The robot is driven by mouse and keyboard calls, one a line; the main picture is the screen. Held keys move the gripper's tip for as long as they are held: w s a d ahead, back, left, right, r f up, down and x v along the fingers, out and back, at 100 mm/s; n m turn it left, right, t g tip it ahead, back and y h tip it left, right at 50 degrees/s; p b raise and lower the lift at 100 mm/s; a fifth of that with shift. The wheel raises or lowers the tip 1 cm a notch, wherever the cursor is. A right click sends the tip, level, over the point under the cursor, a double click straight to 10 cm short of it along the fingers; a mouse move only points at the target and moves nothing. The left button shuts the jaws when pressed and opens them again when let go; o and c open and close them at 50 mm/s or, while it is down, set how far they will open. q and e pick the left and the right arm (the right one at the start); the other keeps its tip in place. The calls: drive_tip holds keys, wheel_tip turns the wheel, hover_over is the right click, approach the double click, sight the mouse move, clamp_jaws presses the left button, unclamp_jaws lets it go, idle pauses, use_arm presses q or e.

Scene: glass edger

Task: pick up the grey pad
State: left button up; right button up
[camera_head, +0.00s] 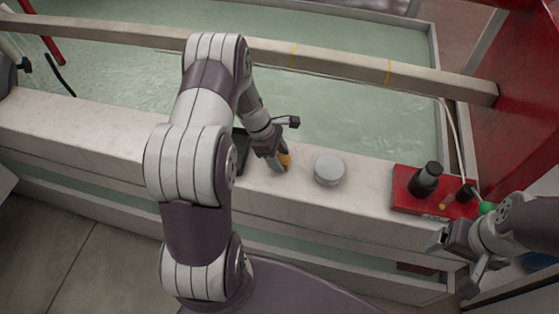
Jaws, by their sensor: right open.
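A round light-grey disc (330,169), which looks like the grey pad, lies on the white ledge in the middle of the head view. My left gripper (279,164) is just left of it, low over the ledge and apart from it. A yellow-orange thing (286,160) shows at the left fingertips. I cannot tell whether the fingers hold it, as the gripper hides part of it. My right gripper (457,266) is open at the lower right, in front of the ledge's right end and away from the disc.
A red tray (405,200) with a black knob-like item (427,178) and smaller items stands right of the disc. A dark object (241,154) is partly hidden behind my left arm. A water-filled basin (350,115) and a long beam (340,68) lie beyond the ledge.

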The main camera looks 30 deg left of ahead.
use_arm(q)
drive_tip(key=c, duration=0.6)
